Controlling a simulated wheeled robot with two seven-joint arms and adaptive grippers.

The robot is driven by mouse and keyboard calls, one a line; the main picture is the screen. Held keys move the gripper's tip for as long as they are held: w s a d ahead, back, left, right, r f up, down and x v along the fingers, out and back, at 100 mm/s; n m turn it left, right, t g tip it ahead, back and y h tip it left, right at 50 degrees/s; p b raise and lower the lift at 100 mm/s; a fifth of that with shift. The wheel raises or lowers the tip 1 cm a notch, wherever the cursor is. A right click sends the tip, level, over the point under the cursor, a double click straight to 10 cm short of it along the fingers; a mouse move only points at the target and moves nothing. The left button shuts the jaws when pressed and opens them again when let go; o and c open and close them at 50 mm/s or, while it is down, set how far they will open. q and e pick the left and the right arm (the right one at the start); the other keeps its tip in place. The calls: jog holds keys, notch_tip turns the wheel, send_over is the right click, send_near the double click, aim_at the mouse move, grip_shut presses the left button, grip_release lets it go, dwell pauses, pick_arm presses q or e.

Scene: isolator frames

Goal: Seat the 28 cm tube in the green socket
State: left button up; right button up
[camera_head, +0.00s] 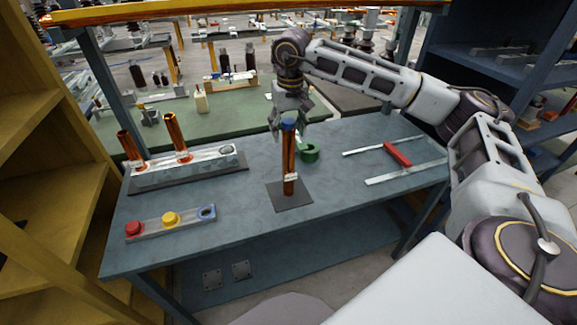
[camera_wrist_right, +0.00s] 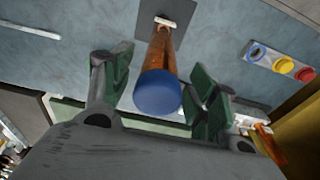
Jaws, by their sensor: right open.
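A copper tube with a blue cap (camera_head: 289,160) stands upright in a small holder on a dark square plate (camera_head: 296,203) at the middle of the table. The cap (camera_wrist_right: 158,92) also shows in the wrist view. My right gripper (camera_head: 288,126) is over the tube's top, its fingers open on either side of the blue cap; in the wrist view gaps show between the pads and the cap. A green ring-shaped socket (camera_head: 310,153) sits on the table just right of and behind the tube. I cannot tell which tube is 28 cm. My left gripper is out of view.
Two copper tubes (camera_head: 176,138) (camera_head: 130,148) stand in a pale rack (camera_head: 205,163) at the left. A strip (camera_head: 151,226) in front bears red and yellow caps and a blue ring. A red bar (camera_head: 398,154) lies across pale rails at right. The front right table is clear.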

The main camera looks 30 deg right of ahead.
notch_tip(320, 180, down, 4)
jog(key=shift+w+d+r+p, duration=0.15)
jog(key=shift+r+p, duration=0.1)
jog(key=shift+p, duration=0.1)
jog(key=shift+f, duration=0.4)
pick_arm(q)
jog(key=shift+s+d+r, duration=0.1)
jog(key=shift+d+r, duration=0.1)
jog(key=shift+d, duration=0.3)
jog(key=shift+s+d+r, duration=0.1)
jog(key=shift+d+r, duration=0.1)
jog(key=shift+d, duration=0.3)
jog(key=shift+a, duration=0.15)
pick_arm(e)
jog(key=c, duration=1.1)
grip_shut()
jog(key=shift+w+r, duration=0.15)
